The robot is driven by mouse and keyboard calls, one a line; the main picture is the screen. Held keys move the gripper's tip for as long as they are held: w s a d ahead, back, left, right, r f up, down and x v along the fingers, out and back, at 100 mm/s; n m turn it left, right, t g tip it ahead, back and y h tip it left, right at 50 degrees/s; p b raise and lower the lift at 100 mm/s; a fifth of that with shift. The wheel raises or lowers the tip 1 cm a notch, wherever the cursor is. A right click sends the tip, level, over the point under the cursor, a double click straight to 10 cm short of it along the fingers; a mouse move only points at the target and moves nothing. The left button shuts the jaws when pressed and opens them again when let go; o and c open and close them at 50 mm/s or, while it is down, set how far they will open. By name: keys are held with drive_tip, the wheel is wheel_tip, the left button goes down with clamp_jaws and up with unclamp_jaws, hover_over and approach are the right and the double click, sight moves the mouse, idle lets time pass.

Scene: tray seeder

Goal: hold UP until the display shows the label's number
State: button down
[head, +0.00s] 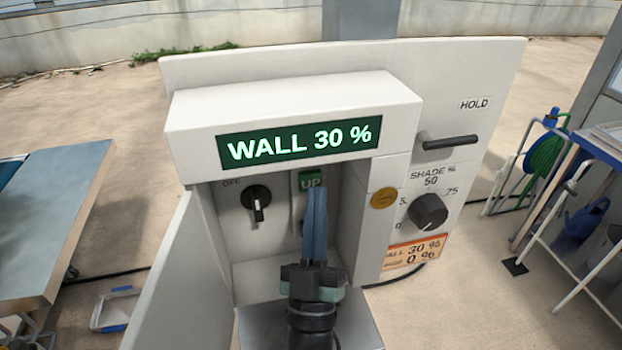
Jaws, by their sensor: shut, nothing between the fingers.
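The green display (299,142) on the white control box reads "WALL 30 %". The green UP button (311,181) sits in the recess under the display. My gripper (315,192) is shut and empty, its blue-grey fingers pointing up with their tips at the lower part of the UP button in the picture. Whether they touch it I cannot tell. The fingers hide whatever lies directly behind them.
A black rotary switch (257,198) is left of my fingers. An open door (168,275) flanks the recess. To the right are a yellow round button (384,198), a SHADE dial (428,211) and a HOLD lever (450,142). A metal table (55,215) stands left.

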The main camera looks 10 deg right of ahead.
drive_tip(key=shift+s, duration=0.3)
drive_tip(key=s+p, duration=0.2)
drive_tip(key=s, duration=0.3)
idle(0.4)
